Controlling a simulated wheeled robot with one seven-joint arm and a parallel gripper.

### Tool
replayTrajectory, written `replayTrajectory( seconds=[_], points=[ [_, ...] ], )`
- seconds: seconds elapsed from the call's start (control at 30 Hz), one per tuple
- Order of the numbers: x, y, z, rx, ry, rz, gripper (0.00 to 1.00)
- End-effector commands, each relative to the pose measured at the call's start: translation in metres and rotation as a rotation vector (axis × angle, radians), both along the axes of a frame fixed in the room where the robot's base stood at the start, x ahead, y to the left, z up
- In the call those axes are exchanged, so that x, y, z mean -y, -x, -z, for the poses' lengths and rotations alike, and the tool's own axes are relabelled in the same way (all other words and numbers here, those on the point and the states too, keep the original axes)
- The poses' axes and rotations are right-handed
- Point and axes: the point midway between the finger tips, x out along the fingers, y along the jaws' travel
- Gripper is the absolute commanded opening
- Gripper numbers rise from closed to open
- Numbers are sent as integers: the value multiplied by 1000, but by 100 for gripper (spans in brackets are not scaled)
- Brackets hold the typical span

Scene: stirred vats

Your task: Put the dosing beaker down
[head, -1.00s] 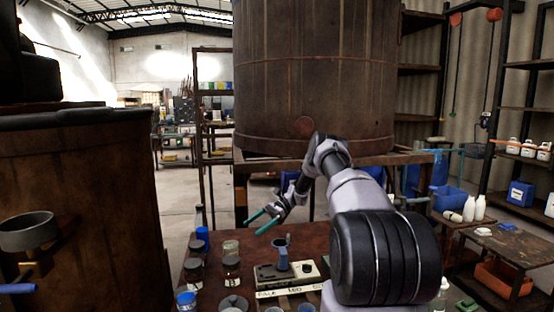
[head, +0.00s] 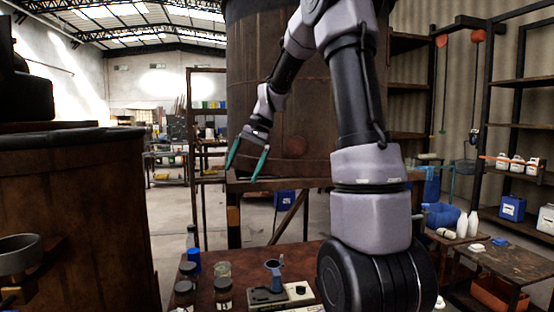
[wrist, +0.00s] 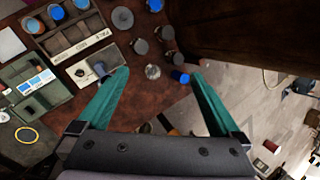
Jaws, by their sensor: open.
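My gripper (head: 243,172) is open and empty, high above the table, in front of the large wooden vat.
Dark-lidded jars (head: 223,290), a blue-capped bottle (head: 193,262) and a clear jar (head: 222,270) crowd the table's left side. A large vat (head: 300,110) stands behind, another vat (head: 85,220) at left. A side table (head: 510,262) is at right.

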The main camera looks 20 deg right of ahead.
Motion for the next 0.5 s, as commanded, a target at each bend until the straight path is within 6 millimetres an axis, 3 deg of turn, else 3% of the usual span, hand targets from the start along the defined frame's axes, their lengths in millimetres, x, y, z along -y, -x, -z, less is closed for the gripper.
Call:
replayTrajectory(
  seconds=[0.03,0.2,0.5],
  points=[
    [-3,17,-14,45,28,-17,100],
    [-5,69,-44,182,113,-62,100],
    [-2,163,-68,426,239,-132,100]
  ],
)
